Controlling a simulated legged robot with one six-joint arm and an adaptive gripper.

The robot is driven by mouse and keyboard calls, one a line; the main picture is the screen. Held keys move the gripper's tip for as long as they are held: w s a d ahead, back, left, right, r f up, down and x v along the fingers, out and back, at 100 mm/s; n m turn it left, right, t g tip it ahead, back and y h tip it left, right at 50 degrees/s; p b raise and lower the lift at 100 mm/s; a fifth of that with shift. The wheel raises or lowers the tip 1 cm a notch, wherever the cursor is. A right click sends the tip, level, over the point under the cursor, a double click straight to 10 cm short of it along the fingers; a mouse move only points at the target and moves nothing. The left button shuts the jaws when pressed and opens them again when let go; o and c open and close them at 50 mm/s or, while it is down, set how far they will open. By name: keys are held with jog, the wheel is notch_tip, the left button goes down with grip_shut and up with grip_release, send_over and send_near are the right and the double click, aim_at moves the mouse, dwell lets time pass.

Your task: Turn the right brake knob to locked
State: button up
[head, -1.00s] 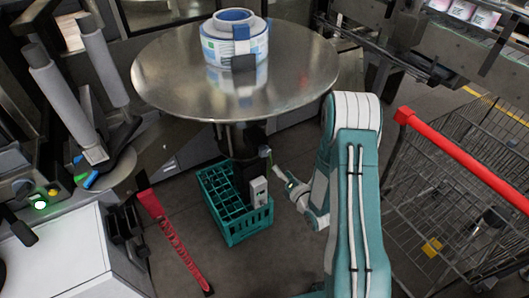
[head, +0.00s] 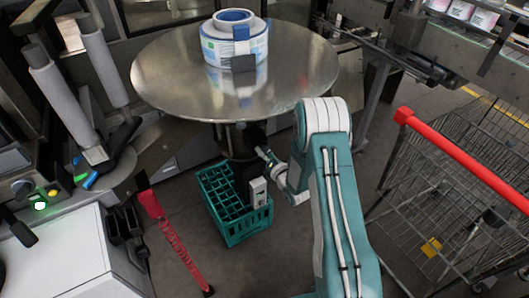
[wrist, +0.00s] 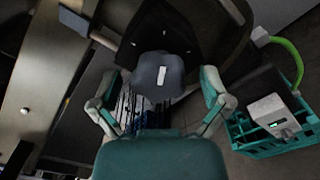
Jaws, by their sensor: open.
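A dark grey knob (wrist: 176,78) with a white pointer mark is in the middle of the wrist view. The mark runs nearly up and down in the picture, tilted slightly. My gripper (wrist: 160,88) is open, with one finger on each side of the knob; I cannot tell whether either finger touches it. In the head view my gripper (head: 268,160) is under the round metal table (head: 165,78), close to its dark column (head: 236,142). I cannot make out the knob clearly in that view. No lock markings are readable.
A teal crate (head: 222,222) stands on the floor below, with a small grey box (head: 258,192) at its side. A label reel (head: 236,42) sits on the table. A wire cart with a red handle (head: 460,155) is at right. A red strap (head: 177,245) hangs at left.

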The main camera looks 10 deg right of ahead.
jog(key=c, duration=1.2)
jog(key=shift+o, duration=0.2)
